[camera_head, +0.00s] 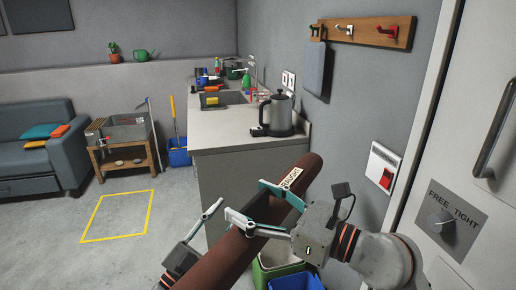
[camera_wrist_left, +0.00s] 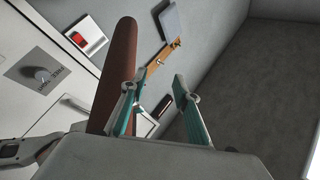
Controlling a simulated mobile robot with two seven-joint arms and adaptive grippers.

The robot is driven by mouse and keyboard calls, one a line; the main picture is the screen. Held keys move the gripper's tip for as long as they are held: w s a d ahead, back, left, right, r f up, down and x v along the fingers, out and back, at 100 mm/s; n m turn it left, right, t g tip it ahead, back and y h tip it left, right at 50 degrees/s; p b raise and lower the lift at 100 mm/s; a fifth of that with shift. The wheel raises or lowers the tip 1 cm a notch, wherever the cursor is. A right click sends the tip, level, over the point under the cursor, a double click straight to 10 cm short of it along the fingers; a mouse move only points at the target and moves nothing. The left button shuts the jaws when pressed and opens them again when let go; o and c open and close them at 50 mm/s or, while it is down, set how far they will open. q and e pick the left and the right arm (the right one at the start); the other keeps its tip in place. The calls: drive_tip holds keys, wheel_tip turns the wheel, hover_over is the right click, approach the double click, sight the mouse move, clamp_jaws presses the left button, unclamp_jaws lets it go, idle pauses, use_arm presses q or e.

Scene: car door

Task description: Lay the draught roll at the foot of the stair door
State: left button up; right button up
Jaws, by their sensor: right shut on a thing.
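The draught roll (camera_head: 232,258) is a long brown cylinder with a pale lettered label. It slants from the bottom of the head view up to the right, held in the air. My right gripper (camera_head: 256,205) is shut on it near the middle, below the label. My left gripper (camera_head: 214,208) is beside the roll at its lower left, partly hidden by it. In the left wrist view its fingers (camera_wrist_left: 160,76) are apart with nothing between them; the roll (camera_wrist_left: 117,65) passes beside the left finger. A pale door (camera_head: 470,120) with a dark handle and a FREE/TIGHT dial stands at right; its foot is out of view.
A counter (camera_head: 225,140) with a kettle (camera_head: 279,112) stands beyond the roll. Bins (camera_head: 297,281) are below the roll, partly hidden. A hook rail (camera_head: 366,31) and red switch (camera_head: 386,178) are on the wall. A yellow floor outline (camera_head: 118,237) encloses clear floor at left.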

drive_tip(key=shift+r, duration=0.1)
use_arm(q)
drive_tip(key=s+d+r+m+g+h, duration=0.1)
drive_tip(key=d+r+m+g+h, duration=0.2)
drive_tip(key=r+m+g+h, duration=0.5)
drive_tip(key=s+d+r+m+g+h, duration=0.25)
drive_tip(key=d+r+m+g, duration=0.2)
drive_tip(key=r+m, duration=0.65)
drive_tip(key=s+d+r+m+g+y, duration=0.5)
drive_tip(key=s+r+m+g, duration=0.45)
drive_tip(key=g, duration=0.45)
drive_tip(key=t+y, duration=0.9)
drive_tip(key=y, duration=1.1)
hover_over(257, 200)
wheel_tip(257, 200, down, 7)
drive_tip(key=shift+g+h, duration=0.25)
wheel_tip(257, 200, down, 11)
drive_tip(key=shift+f, duration=0.1)
